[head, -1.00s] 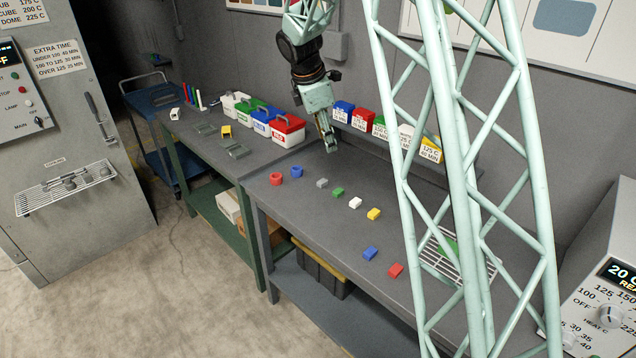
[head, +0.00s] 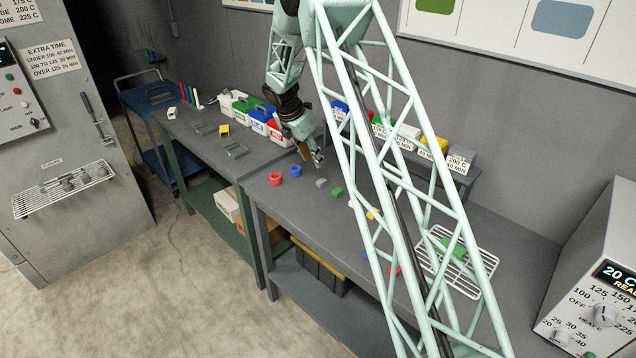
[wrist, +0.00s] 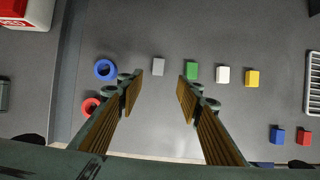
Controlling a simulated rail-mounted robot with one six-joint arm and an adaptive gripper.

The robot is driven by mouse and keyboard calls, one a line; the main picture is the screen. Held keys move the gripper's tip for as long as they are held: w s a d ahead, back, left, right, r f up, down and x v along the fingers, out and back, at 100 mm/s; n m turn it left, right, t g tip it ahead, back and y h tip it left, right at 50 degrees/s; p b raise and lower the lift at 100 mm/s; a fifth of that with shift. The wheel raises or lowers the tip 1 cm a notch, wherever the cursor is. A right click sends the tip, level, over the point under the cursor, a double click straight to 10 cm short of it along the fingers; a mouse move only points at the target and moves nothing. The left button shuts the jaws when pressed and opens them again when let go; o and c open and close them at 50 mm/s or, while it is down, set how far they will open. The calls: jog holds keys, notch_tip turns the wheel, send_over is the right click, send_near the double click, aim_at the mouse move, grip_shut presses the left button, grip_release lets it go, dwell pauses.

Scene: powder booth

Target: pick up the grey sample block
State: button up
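The grey sample block (head: 321,182) lies on the grey table in the head view, between the blue ring and the green block. It also shows in the wrist view (wrist: 158,66), ahead of the fingertips and between their lines, nearer the left finger. My gripper (head: 314,162) hangs above the table, just behind the block in the head view. In the wrist view the two fingers (wrist: 160,80) stand wide apart with nothing between them. The gripper is apart from the block.
A green block (wrist: 192,71), a white block (wrist: 223,75) and a yellow block (wrist: 252,78) stand in a row to the right. A blue ring (wrist: 105,70) and a red ring (wrist: 91,106) lie left.

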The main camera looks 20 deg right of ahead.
jog(key=shift+w+f, duration=0.25)
jog(key=shift+f, duration=0.2)
send_over(322, 181)
jog(key=a, duration=0.3)
jog(key=shift+s+d+f, duration=0.1)
jog(key=shift+d+f, duration=0.05)
jog(key=shift+f, duration=1.85)
jog(key=shift+s+d+f, duration=0.1)
jog(key=shift+f, duration=1.9)
jog(key=shift+f, duration=0.1)
jog(key=shift+p+x, duration=0.45)
jog(key=shift+x, duration=2)
jog(key=c, duration=0.9)
